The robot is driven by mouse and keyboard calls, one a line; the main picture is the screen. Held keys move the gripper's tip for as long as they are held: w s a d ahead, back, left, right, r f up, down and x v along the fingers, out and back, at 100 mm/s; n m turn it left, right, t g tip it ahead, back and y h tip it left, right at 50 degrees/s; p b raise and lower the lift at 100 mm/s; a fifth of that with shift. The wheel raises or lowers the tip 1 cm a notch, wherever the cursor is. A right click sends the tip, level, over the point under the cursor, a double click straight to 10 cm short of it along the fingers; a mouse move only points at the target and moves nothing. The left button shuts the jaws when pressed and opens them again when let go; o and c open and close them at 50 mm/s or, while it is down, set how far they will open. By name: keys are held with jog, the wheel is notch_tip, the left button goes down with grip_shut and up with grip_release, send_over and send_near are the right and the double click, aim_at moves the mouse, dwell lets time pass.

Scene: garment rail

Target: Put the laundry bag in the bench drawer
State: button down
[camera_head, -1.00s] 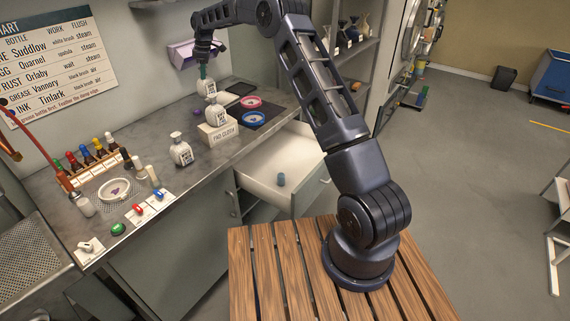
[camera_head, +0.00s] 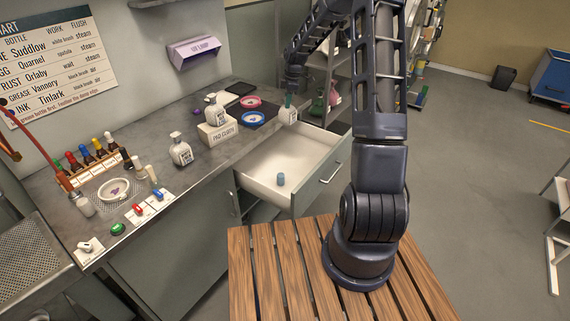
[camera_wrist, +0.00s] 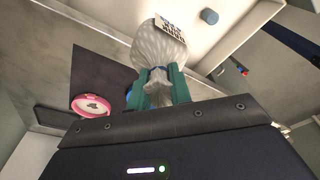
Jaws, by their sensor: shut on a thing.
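A small white laundry bag (camera_head: 288,116) with a printed label hangs from my gripper (camera_head: 289,99). In the wrist view, the green fingers of my gripper (camera_wrist: 160,84) are shut on the gathered neck of the bag (camera_wrist: 160,46). The bench drawer (camera_head: 258,183) stands pulled out below the counter. The bag is held up near the drawer's far end, by the counter edge; its exact height above the drawer is hard to tell. A blue cylinder (camera_head: 281,180) stands inside the drawer, which is otherwise clear; it also shows in the wrist view (camera_wrist: 209,16).
A pink dish (camera_head: 251,102) and a blue dish (camera_head: 253,118) lie on a dark mat. Slatted wood (camera_head: 262,265) lies in front.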

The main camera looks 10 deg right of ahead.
jog(key=s+d+f, duration=0.4)
jog(key=s+d, duration=0.5)
jog(key=s, duration=0.2)
notch_tip(320, 180, down, 20)
jog(key=shift+a+r, duration=0.2)
jog(key=shift+f, duration=0.1)
jog(key=c, duration=1.3)
grip_release()
